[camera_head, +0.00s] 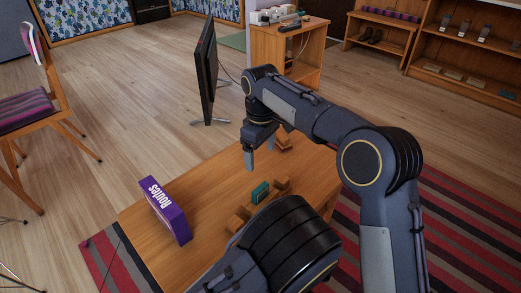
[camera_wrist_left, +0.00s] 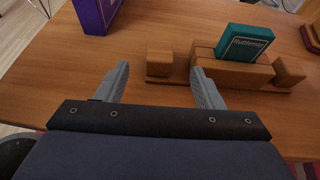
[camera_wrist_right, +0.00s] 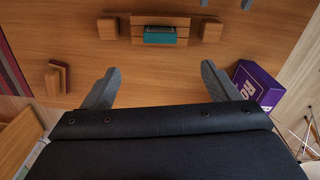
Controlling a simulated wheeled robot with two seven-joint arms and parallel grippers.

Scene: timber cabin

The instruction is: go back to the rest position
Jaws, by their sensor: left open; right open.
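My right gripper (camera_head: 261,156) is open and empty above the far part of the wooden table (camera_head: 145,216). In the right wrist view its spread fingers (camera_wrist_right: 160,86) have only tabletop between them. My left gripper is hidden behind its own arm in the head view. In the left wrist view its fingers (camera_wrist_left: 159,85) are open and empty, over the table in front of a wooden rack (camera_wrist_left: 232,74). A teal box (camera_wrist_left: 244,45) stands in that rack, and it also shows in the head view (camera_head: 260,192).
A purple box (camera_head: 166,210) lettered "Routes" stands at the table's left side. A small wooden stand (camera_wrist_right: 57,77) is on the table near the right gripper. A monitor (camera_head: 206,72) stands behind the table. A chair (camera_head: 28,110) is at left. Open floor lies between.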

